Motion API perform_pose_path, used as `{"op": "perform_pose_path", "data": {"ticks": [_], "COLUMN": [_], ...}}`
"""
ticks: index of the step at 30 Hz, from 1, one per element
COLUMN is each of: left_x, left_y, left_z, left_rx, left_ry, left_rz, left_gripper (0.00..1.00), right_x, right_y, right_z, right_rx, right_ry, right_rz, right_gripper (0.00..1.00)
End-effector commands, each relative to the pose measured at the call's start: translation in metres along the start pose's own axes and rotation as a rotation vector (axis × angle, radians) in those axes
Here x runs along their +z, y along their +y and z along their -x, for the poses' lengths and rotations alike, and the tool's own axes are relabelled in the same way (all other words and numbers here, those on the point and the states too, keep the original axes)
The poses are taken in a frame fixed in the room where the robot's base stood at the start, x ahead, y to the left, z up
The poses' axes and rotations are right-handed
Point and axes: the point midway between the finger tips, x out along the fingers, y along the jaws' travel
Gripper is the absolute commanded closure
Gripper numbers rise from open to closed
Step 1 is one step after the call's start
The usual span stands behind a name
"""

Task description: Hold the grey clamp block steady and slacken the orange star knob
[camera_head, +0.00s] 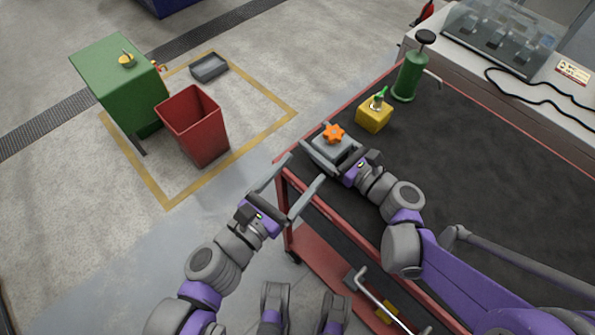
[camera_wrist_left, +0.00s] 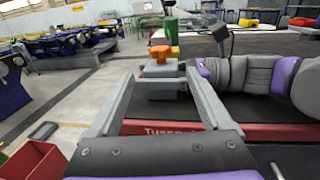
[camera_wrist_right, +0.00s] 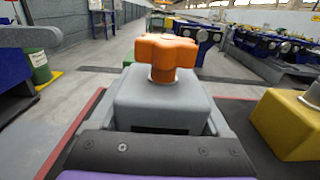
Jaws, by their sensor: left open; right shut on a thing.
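The grey clamp block (camera_head: 330,149) sits near the corner of the dark-topped red table, with the orange star knob (camera_head: 333,134) on top. My right gripper (camera_head: 331,153) is shut on the block, one finger on each side. In the right wrist view the block (camera_wrist_right: 165,103) fills the space between the fingers and the knob (camera_wrist_right: 166,57) stands upright on its stem. My left gripper (camera_head: 296,180) is open and empty, off the table's near edge and below the block in the head view. In the left wrist view the knob (camera_wrist_left: 160,53) shows beyond the open fingers.
A yellow block (camera_head: 373,118) with a green-topped fitting stands beside the clamp block, and a green pump bottle (camera_head: 410,76) stands behind it. The red table rim (camera_head: 345,215) lies close to my left gripper. A red bin (camera_head: 205,135) and green cabinet (camera_head: 100,75) stand on the floor.

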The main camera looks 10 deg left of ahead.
Motion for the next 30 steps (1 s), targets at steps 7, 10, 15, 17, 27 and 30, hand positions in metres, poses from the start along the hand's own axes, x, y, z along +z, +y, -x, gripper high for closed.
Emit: {"op": "perform_pose_path", "data": {"ticks": [7, 10, 15, 17, 27, 30], "left_x": [0.0, 0.002, 0.01, 0.014, 0.028, 0.029], "left_y": [0.0, 0.001, 0.004, 0.006, 0.017, 0.021], "left_z": [0.0, -0.002, -0.009, -0.012, -0.028, -0.031], "left_rx": [-0.001, -0.006, -0.035, -0.049, -0.121, -0.131], "left_ry": [0.0, -0.005, -0.033, -0.05, -0.198, -0.255], "left_rz": [-0.003, -0.044, -0.297, -0.438, -1.323, -1.578], "left_gripper": [0.17, 0.17, 0.17, 0.17, 0.17, 0.17], "right_x": [0.0, 0.0, 0.0, 0.0, 0.0, 0.0], "right_y": [0.0, 0.0, 0.0, 0.0, 0.0, 0.0], "right_z": [0.0, 0.0, 0.0, 0.0, 0.0, 0.0], "right_rx": [0.0, 0.0, 0.0, 0.0, 0.0, 0.0], "right_ry": [0.0, 0.0, -0.001, -0.001, -0.001, -0.001], "right_rz": [0.0, 0.0, 0.0, 0.0, 0.0, 0.0], "right_gripper": [1.0, 1.0, 1.0, 1.0, 1.0, 1.0]}}
